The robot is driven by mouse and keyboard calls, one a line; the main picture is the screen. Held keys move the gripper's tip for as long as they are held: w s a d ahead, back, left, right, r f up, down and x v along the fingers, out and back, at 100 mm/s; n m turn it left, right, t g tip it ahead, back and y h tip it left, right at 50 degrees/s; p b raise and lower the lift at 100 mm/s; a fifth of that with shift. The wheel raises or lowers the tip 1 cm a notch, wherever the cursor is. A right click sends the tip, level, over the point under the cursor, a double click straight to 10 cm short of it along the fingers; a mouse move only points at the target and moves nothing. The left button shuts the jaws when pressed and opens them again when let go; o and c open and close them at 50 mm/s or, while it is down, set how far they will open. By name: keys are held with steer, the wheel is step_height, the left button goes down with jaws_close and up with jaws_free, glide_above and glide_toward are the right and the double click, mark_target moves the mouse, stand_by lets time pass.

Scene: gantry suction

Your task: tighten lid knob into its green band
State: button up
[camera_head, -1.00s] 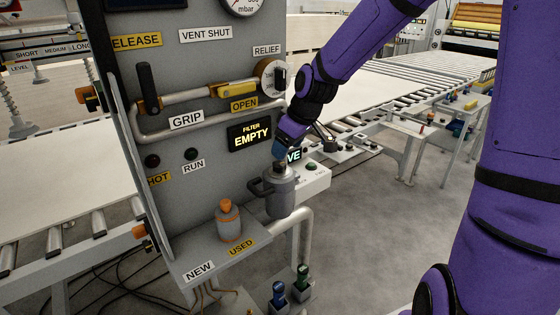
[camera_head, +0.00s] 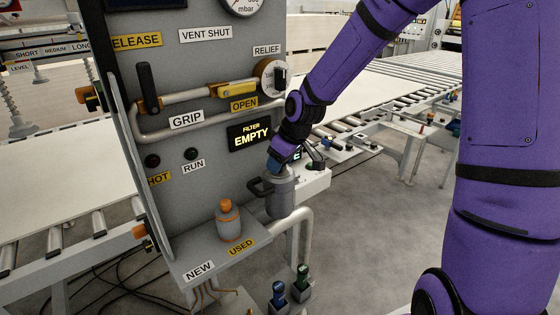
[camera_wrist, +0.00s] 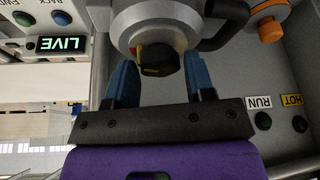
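The grey filter housing (camera_head: 281,198) with a side handle stands at the right edge of the panel, and its lid (camera_wrist: 125,28) shows in the wrist view. The dark lid knob (camera_wrist: 158,62) sits on the lid, with a small yellow and red mark at its side. I see no green band on it. My gripper (camera_wrist: 159,64) has its blue fingers on either side of the knob, apart, with no clear contact visible. In the head view my gripper (camera_head: 279,165) is right over the housing and hides the knob.
An orange-topped canister (camera_head: 228,220) stands on the shelf (camera_head: 222,257) by the USED label. The filter display (camera_head: 250,135) reads EMPTY. A pipe (camera_head: 305,232) runs right of the housing. Yellow-handled valve (camera_head: 235,88) reads OPEN.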

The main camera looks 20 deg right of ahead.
steer(key=c, duration=0.5)
steer(key=shift+m, duration=0.3)
steer(key=shift+a+m, duration=0.1)
steer(key=shift+m, duration=0.3)
steer(key=shift+s+m+t+h, duration=0.1)
steer(key=shift+m+t+h, duration=0.2)
steer(key=shift+m+h, duration=0.6)
steer(key=shift+m, duration=1)
steer(key=o, duration=0.9)
steer(key=shift+o, duration=0.2)
